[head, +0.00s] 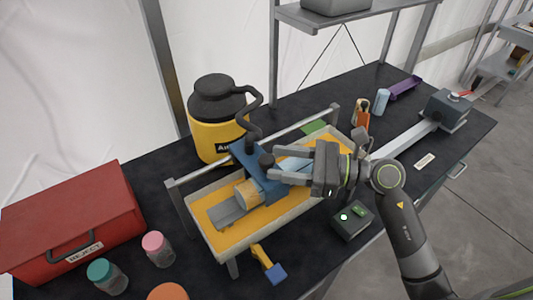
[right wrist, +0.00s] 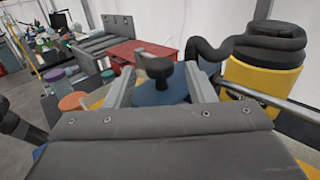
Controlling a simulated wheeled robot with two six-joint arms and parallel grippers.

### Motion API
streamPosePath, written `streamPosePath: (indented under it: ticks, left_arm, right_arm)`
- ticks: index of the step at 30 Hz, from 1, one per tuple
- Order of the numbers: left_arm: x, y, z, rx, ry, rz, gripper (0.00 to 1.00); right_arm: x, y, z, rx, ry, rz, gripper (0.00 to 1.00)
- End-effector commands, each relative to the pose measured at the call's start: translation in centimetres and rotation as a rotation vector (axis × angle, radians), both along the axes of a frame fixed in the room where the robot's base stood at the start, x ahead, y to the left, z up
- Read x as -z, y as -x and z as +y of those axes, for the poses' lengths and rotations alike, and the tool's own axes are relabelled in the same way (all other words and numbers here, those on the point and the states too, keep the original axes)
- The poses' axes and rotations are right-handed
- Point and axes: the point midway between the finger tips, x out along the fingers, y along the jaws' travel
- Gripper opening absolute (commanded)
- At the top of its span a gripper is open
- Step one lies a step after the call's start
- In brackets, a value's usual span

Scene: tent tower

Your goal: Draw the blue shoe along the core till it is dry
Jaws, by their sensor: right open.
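The blue shoe (head: 250,158) sits across the core in the tray, with a black hose running from it to the yellow vacuum (head: 212,140). The core shows a tan stretch (head: 246,194) left of the shoe and a pale blue stretch (head: 294,164) to its right. My right gripper (head: 275,167) is open at the shoe's black knob (head: 266,160). In the right wrist view the knob (right wrist: 160,70) stands between the two fingers (right wrist: 160,90), with gaps showing, above the blue shoe (right wrist: 163,97). My left gripper is out of view.
A red box (head: 75,225) marked REJECT and lidded jars (head: 157,249) stand at left. A small dark box with a green light (head: 351,222) lies in front. A grey beam (head: 405,138) runs right.

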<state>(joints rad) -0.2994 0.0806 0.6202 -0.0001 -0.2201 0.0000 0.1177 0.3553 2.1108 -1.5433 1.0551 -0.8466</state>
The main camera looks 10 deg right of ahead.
Motion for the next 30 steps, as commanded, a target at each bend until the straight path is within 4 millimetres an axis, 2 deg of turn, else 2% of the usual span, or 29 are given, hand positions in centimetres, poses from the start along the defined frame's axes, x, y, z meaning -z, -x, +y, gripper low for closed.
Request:
streamPosePath:
  ticks: [3,10,23,30]
  left_arm:
    - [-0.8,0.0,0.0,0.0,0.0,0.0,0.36]
    - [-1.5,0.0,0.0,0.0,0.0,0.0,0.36]
    - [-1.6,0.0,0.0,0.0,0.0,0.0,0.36]
    - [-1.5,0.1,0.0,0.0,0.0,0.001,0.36]
  right_arm:
    - [-0.4,-0.5,1.3,-0.001,-0.005,0.0,0.5]
    - [-0.2,-1.2,2.9,0.0,-0.003,0.0,0.5]
    - [0.0,-1.4,3.4,-0.001,0.0,0.0,0.5]
    - [0.0,-1.4,3.4,-0.001,0.0,0.0,0.19]
